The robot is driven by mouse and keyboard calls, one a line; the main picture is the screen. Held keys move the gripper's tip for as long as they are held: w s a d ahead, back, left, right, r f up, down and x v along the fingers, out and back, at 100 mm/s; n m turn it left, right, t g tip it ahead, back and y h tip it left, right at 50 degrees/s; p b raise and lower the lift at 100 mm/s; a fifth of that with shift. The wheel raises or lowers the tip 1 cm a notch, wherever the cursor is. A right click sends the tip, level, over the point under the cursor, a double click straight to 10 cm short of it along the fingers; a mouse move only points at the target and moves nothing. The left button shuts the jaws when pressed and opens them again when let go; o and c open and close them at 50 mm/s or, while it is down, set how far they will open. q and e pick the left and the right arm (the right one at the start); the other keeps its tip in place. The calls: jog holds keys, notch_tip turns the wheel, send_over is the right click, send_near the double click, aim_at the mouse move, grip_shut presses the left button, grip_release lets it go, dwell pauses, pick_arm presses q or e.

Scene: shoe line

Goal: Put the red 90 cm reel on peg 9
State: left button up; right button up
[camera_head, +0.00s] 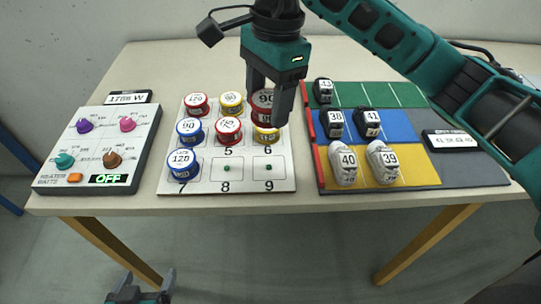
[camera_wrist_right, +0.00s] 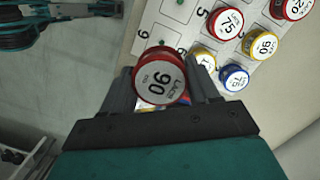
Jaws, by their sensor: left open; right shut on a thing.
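The red 90 cm reel (camera_head: 264,98) is held between the fingers of my right gripper (camera_head: 267,104), above the right column of the peg board (camera_head: 205,182). In the right wrist view the reel (camera_wrist_right: 160,76) shows its "90" label, with a finger on each side. Peg 9 (camera_head: 268,167) is bare, at the board's front right corner. A yellow reel (camera_head: 266,134) sits at position 6, partly below the held reel. My left gripper (camera_head: 141,292) is open and empty, low in front of the table. The reel's underside is hidden.
Other red, yellow and blue reels fill the board's left and middle; peg 8 (camera_head: 227,168) is bare. A heater panel (camera_head: 100,150) stands left. A coloured shoe mat (camera_head: 415,172) with several shoes lies right, close to the board.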

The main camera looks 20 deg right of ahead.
send_over(267, 167)
jog(key=f, duration=0.8)
jog(key=shift+d, duration=0.2)
pick_arm(q)
jog(key=shift+w+d+b, duration=0.25)
jog(key=shift+b, duration=0.1)
pick_arm(e)
jog(key=shift+f, duration=2.45)
jog(key=shift+f+b, duration=0.35)
jog(key=shift+b, duration=0.05)
pick_arm(q)
jog(key=shift+w+d+f+h+b, duration=0.1)
jog(key=shift+d+f+h+b, duration=0.05)
jog(key=shift+f+h+b, duration=0.2)
pick_arm(e)
jog(key=shift+f, duration=0.25)
pick_arm(q)
jog(key=shift+d+r, duration=0.1)
jog(key=shift+r, duration=0.15)
pick_arm(e)
jog(key=o, duration=1.1)
jog(key=shift+r, duration=0.1)
jog(key=shift+c, duration=0.2)
jog(key=shift+r, duration=0.1)
